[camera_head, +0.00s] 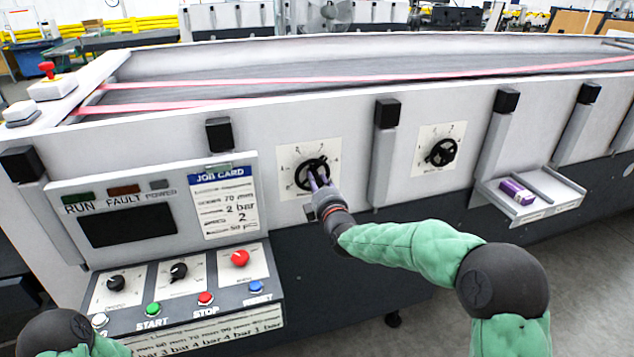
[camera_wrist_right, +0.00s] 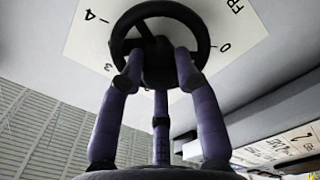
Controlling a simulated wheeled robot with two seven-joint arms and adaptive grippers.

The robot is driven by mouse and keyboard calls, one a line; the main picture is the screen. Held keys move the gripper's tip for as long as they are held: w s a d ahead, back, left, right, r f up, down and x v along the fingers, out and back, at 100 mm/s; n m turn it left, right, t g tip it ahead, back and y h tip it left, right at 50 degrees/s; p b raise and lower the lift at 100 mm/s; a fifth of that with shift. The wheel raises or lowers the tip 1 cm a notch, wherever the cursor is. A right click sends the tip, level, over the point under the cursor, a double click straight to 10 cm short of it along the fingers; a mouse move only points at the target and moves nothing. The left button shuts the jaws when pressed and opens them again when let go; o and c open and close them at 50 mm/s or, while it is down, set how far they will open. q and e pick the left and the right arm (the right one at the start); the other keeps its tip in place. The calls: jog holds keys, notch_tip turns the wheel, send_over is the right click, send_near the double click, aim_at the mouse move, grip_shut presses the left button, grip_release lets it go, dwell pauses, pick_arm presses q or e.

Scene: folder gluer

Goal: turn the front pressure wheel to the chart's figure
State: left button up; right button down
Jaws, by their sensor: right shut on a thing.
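The front pressure wheel (camera_head: 311,174) is a black handwheel on a white dial plate with numbers on the machine's front panel. My right gripper (camera_head: 319,182) is at this wheel, its purple fingers shut on it. In the right wrist view the fingers (camera_wrist_right: 158,75) reach up to the hub and spokes inside the wheel's rim (camera_wrist_right: 203,42). The figures 4, 3 and 0 show on the plate there. The job card (camera_head: 224,200) left of the wheel shows lines including 70 mm and 2 bar. The chart strip (camera_head: 210,335) along the console's bottom is partly cut off. My left gripper is out of view.
A second black handwheel (camera_head: 442,152) is to the right. A small tray (camera_head: 545,205) holds a purple box (camera_head: 517,191). The console (camera_head: 180,290) with knobs and coloured buttons juts out at lower left. Black-capped posts (camera_head: 387,113) stand along the panel.

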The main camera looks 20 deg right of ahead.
jog(key=shift+n+p, duration=0.35)
jog(key=shift+n, duration=1.75)
jog(key=shift+f, duration=0.1)
jog(key=c, duration=0.9)
grip_release()
jog(key=shift+s, duration=0.1)
jog(key=s, duration=1.1)
jog(key=shift+s+d, duration=0.15)
jog(key=shift+s, duration=0.25)
